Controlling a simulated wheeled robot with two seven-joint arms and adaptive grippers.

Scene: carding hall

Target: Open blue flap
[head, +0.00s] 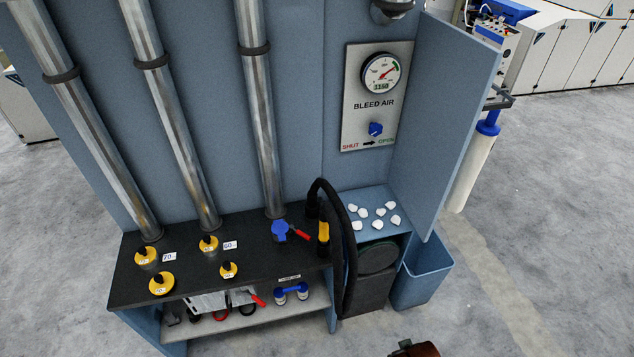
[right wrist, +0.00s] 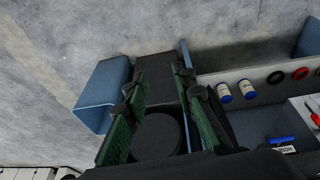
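A blue flap (head: 280,231) lies on the dark bench top at the foot of the right-hand pipe. A red-handled piece (head: 299,234) sits right beside it; I cannot tell if they are joined. The flap looks down over its port, though it is small here. My right gripper (right wrist: 158,86) shows in the right wrist view, with its two green-padded fingers apart and nothing held between them. A dark round top (right wrist: 158,135) shows behind the gap. I cannot make out the right gripper in the head view. My left gripper is in neither view.
A black hose (head: 348,235) with a yellow band hangs beside the flap. Yellow caps (head: 162,283) stand on the bench's left. White lumps (head: 377,210) lie on a blue ledge. A blue bin (head: 423,270) and an upright blue panel (head: 447,110) are at the right.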

